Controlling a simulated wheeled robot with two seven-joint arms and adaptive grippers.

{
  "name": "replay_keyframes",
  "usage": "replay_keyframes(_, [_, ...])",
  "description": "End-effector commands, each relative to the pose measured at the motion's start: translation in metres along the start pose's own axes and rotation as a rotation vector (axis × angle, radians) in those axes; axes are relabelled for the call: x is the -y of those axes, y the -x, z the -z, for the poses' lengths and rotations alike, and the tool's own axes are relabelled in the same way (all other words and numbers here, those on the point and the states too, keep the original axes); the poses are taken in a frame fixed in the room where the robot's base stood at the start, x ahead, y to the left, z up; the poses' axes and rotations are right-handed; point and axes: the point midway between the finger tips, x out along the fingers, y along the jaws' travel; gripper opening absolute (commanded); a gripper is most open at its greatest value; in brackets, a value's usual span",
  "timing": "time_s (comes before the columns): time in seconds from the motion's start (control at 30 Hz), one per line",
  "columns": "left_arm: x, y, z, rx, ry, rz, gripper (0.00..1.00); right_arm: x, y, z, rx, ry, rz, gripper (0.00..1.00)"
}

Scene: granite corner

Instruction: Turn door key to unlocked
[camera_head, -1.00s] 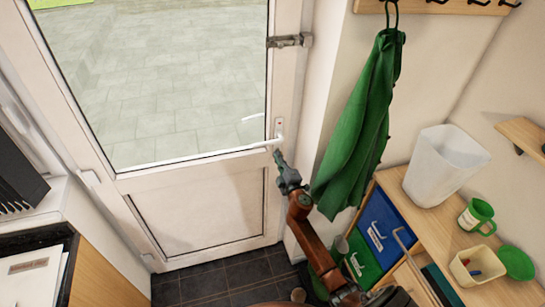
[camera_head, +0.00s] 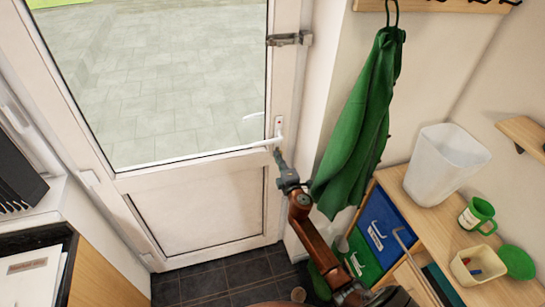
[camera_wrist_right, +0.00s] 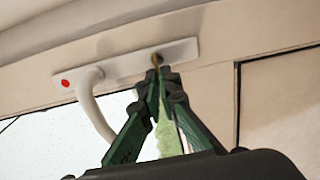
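The white door (camera_head: 205,185) has a lever handle (camera_head: 225,156) on a pale plate near its right edge. In the right wrist view, the plate (camera_wrist_right: 130,62) carries a red dot at its left end and the lever's neck (camera_wrist_right: 95,110). A small brass key (camera_wrist_right: 156,61) is in the keyhole at the plate's right end. My right gripper (camera_head: 279,153) is just below the plate. Its green fingers (camera_wrist_right: 165,82) converge on the key and look shut on it; they hide most of it. A pale green strip shows between the fingers. My left gripper is not in view.
A green cloth (camera_head: 358,125) hangs from a hook rail just right of my right arm. A wooden cabinet with a white bin (camera_head: 445,165) and a green mug (camera_head: 478,215) stands at the right. A metal latch (camera_head: 289,40) sits higher on the door.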

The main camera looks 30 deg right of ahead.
Motion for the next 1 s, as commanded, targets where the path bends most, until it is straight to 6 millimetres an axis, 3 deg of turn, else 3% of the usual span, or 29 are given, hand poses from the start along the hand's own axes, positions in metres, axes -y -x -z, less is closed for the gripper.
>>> replay_keyframes(0.03, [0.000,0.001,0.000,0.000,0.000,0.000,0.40,-0.009,-0.002,-0.009,0.016,0.003,-0.012,0.00])
replay_keyframes(0.3, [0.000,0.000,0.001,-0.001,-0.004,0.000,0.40,-0.008,-0.002,-0.004,0.009,0.002,-0.010,0.20])
replay_keyframes(0.63, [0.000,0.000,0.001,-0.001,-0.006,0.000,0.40,-0.004,0.003,-0.001,0.005,0.001,-0.006,0.20])
replay_keyframes(0.77, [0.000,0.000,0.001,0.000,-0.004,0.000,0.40,-0.004,0.019,-0.002,0.005,0.003,-0.005,0.20])
replay_keyframes(1.0, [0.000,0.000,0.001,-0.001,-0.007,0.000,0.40,-0.005,0.070,-0.001,0.005,0.001,-0.004,0.20])
